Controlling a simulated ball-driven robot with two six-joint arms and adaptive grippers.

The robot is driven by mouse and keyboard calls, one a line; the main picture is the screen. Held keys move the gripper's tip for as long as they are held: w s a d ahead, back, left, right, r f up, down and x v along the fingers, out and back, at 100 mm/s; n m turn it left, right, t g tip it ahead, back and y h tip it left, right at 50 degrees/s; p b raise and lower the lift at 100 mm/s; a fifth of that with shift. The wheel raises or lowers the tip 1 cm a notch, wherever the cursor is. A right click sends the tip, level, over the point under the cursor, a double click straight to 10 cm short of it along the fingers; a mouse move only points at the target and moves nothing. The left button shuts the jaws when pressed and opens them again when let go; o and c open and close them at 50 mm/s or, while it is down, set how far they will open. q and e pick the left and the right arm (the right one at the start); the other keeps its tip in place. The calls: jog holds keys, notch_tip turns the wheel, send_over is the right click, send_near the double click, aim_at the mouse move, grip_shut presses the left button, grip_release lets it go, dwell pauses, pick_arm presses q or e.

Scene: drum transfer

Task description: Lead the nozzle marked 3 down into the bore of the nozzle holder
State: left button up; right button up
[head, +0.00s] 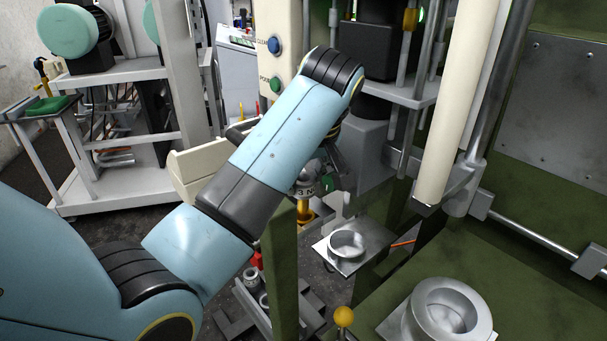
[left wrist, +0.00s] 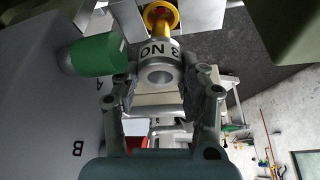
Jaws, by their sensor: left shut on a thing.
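The nozzle marked 3 (head: 305,189) is a short grey metal cylinder with black lettering. In the left wrist view the nozzle (left wrist: 158,64) sits between my left gripper's fingers, its round open end facing the camera. My left gripper (left wrist: 160,88) is shut on it; in the head view the gripper (head: 322,172) is partly hidden behind my arm. A gold flanged piece (left wrist: 160,17) lies just beyond the nozzle; it shows below it in the head view (head: 304,212). I cannot tell whether they are joined. I cannot clearly identify the nozzle holder or its bore. My right gripper is out of view.
A green cylinder (left wrist: 97,55) is close beside the nozzle. A metal cup on a square plate (head: 347,245) lies below right of it, and a larger round metal cup (head: 442,308) stands nearer. A green post (head: 283,270) with a yellow ball (head: 344,316) nearby rises in front.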

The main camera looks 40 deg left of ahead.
pick_arm(q)
jog(key=shift+f+b, duration=0.45)
jog(key=shift+f, duration=0.65)
dwell(0.3)
jog(key=o, duration=1.3)
jog(key=shift+a, duration=0.1)
jog(key=shift+r, duration=0.1)
jog(key=v, duration=0.7)
jog(key=shift+s+r, duration=0.1)
jog(key=shift+r, duration=0.05)
